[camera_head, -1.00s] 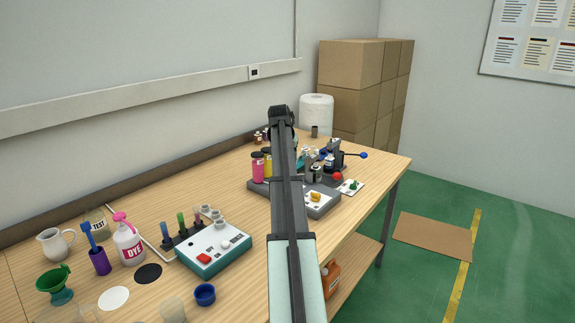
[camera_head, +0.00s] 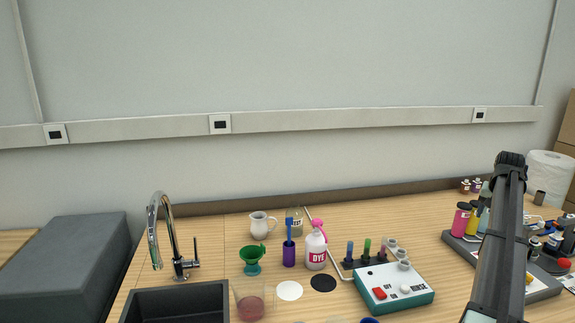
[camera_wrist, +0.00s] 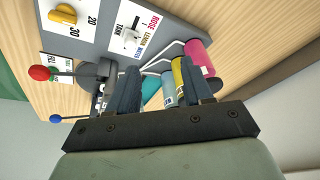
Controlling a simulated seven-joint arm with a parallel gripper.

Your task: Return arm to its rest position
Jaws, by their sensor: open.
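My arm (camera_head: 500,235) shows at the right of the head view, reaching out over the right part of the wooden bench. The gripper itself cannot be made out there. In the wrist view my gripper (camera_wrist: 157,65) shows two dark fingers standing apart with nothing held between them. Beyond the fingers is the grey dispensing station (camera_wrist: 112,28), with a yellow knob (camera_wrist: 64,16) and a white switch. Pink (camera_wrist: 199,58), yellow and blue bottles stand in it, close behind the right finger in the picture. Contact cannot be told.
A black sink (camera_head: 178,302) with a tall tap is at the left. A white jug (camera_head: 262,225), green funnel (camera_head: 251,258), dye bottle (camera_head: 316,249) and teal control box (camera_head: 393,287) stand mid-bench. A paper roll (camera_head: 548,178) is at the far right.

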